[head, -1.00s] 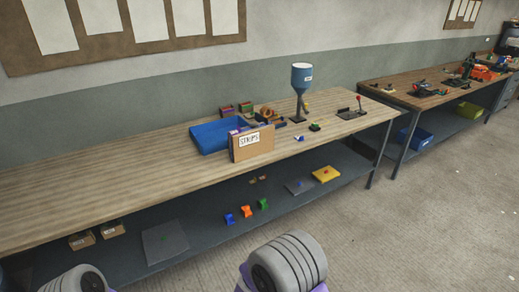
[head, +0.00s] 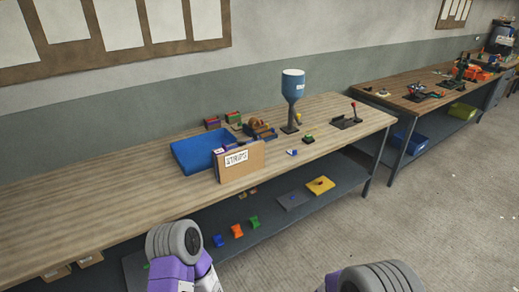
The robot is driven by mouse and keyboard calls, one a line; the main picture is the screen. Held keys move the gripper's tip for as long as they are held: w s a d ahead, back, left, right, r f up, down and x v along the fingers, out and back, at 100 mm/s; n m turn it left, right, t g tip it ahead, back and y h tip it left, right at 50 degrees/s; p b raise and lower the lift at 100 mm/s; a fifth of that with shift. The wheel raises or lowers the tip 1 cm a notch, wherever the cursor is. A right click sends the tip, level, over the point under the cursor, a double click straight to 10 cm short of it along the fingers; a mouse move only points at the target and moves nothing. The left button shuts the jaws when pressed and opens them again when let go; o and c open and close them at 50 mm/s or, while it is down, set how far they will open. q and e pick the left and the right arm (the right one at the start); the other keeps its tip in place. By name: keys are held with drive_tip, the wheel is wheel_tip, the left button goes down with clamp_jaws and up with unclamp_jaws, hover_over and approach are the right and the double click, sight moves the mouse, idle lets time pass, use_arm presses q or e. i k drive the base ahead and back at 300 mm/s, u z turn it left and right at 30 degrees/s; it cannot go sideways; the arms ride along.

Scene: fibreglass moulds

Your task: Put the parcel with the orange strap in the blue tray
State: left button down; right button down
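The blue tray (head: 178,157) stands on the near wooden bench, partly hidden by a cardboard panel with a lettered label. I cannot pick out a parcel with an orange strap for certain. Two small reddish boxes (head: 212,123) stand behind the tray, and small brown boxes (head: 90,259) lie on the lower shelf at the left; any strap on them is too small to tell. Grey and purple links of my two arms show at the bottom, in front of the bench. Neither gripper's fingers are in view.
The cardboard panel (head: 240,162) stands at the tray's front right. Orange, blue and green pieces lie on the lower shelf (head: 262,232). The bench's left part (head: 80,205) is bare.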

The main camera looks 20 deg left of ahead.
sight(203, 156)
drive_tip(key=u, duration=0.05)
drive_tip(key=i, duration=0.6)
drive_tip(key=u, duration=0.9)
drive_tip(key=i, duration=0.5)
drive_tip(key=u, duration=0.6)
